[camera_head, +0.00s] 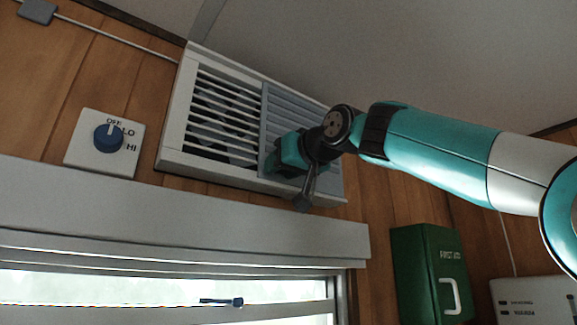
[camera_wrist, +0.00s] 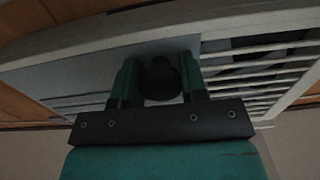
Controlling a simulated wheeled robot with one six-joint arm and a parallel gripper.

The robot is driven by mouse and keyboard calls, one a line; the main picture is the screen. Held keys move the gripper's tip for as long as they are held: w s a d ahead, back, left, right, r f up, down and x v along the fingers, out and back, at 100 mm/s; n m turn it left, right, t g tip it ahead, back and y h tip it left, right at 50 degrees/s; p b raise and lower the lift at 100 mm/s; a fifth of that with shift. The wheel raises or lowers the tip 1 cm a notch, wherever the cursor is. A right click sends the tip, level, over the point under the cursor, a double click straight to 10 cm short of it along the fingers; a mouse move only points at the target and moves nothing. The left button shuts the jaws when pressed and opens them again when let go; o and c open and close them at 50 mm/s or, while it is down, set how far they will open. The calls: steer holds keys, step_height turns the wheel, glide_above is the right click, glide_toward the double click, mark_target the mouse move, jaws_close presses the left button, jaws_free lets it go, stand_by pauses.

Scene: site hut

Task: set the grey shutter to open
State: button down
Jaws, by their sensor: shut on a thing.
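The grey shutter (camera_head: 290,108) is a flat panel in the white wall vent (camera_head: 172,150), high on the wood wall in the head view. It covers the vent's right part; the left part shows bare slats with a fan dimly visible behind. My gripper (camera_head: 275,160) is at the shutter's lower part. In the wrist view the shutter (camera_wrist: 80,78) fills the left, and my gripper (camera_wrist: 160,75) has its two fingers on either side of a dark round knob (camera_wrist: 160,85). It is shut on this knob. The knob is hidden in the head view.
A white plate with a blue dial (camera_head: 108,138) marked OFF, LO and HI is left of the vent. A window frame (camera_head: 200,215) runs below. A green first aid box (camera_head: 430,270) hangs at lower right. The sloping ceiling (camera_head: 330,45) is close above.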

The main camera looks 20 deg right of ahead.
steer(key=shift+d, duration=0.15)
steer(key=c, duration=0.7)
jaws_free()
steer(key=shift+d, duration=0.15)
steer(key=shift+s, duration=0.3)
steer(key=shift+b+v, duration=1.5)
steer(key=shift+v, duration=6.9)
steer(key=shift+f, duration=0.1)
